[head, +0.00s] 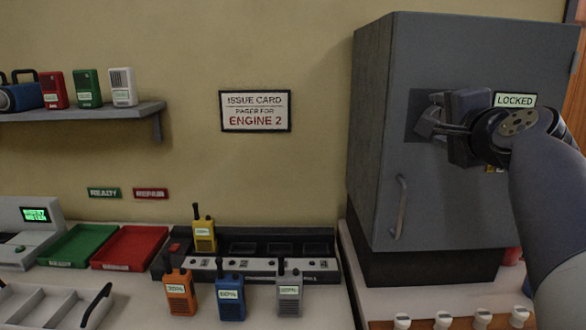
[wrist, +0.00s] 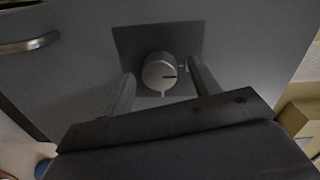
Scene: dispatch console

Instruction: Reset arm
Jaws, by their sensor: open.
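My gripper (head: 441,117) is in front of the grey cabinet (head: 460,200) at the right of the head view. In the wrist view my gripper (wrist: 162,70) is open, with one finger on each side of a round silver knob (wrist: 159,73). Gaps show between the fingers and the knob, and nothing is held. The knob sits on a dark square plate (wrist: 130,42) on the cabinet door and has a dark pointer line toward the right. A sign (head: 515,100) beside my gripper reads LOCKED. The cabinet door is closed.
The door handle (head: 399,207) is below left of my gripper. A charger (head: 262,265) with a yellow radio (head: 204,232) stands on the counter, with orange, blue and grey radios in front. Green (head: 80,245) and red (head: 130,246) trays lie left.

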